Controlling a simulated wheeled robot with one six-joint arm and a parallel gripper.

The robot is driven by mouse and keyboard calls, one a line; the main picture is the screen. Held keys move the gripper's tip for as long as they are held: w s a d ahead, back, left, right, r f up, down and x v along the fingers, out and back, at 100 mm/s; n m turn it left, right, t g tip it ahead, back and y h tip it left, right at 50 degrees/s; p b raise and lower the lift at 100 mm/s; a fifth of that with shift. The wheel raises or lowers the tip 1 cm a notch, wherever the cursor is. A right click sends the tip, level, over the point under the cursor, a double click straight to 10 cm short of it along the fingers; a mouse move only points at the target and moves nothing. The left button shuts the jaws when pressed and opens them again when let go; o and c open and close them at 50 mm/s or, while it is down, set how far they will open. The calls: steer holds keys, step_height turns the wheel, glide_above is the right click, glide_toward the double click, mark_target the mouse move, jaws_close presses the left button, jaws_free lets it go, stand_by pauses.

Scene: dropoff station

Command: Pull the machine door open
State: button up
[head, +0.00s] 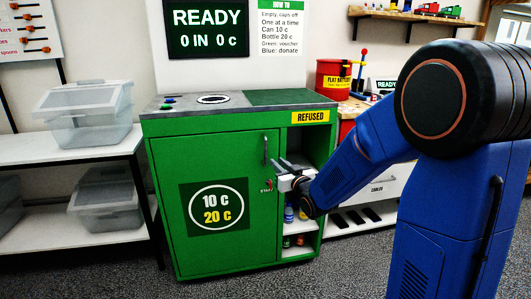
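The green machine (160,128) stands in the middle of the head view. Its green door (235,155) carries a black panel reading 10 c and 20 c, and it looks shut, flush with the front. A dark upright handle (265,150) is near the door's right edge. A small red part with lettering (267,186) sits below the handle. My gripper (279,174) is at the door's right edge, just below and right of the handle, partly in front of the open shelves. The handle looks clear of the fingers. The finger gap is too small to judge.
Right of the door are open shelves (301,239) with small bottles or cans under a REFUSED label (310,117). A white table (60,150) with clear bins (90,110) stands left. A red drum (333,80) is behind right. Carpet (215,287) in front is clear.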

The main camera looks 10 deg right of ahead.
mark_target(266, 152)
steer(key=w, duration=0.4)
steer(key=w+a, duration=0.1)
steer(key=w, duration=0.3)
steer(key=w+a, duration=0.1)
steer(key=w, duration=0.3)
steer(key=shift+a, duration=0.2)
steer(key=shift+c, duration=0.4)
jaws_close()
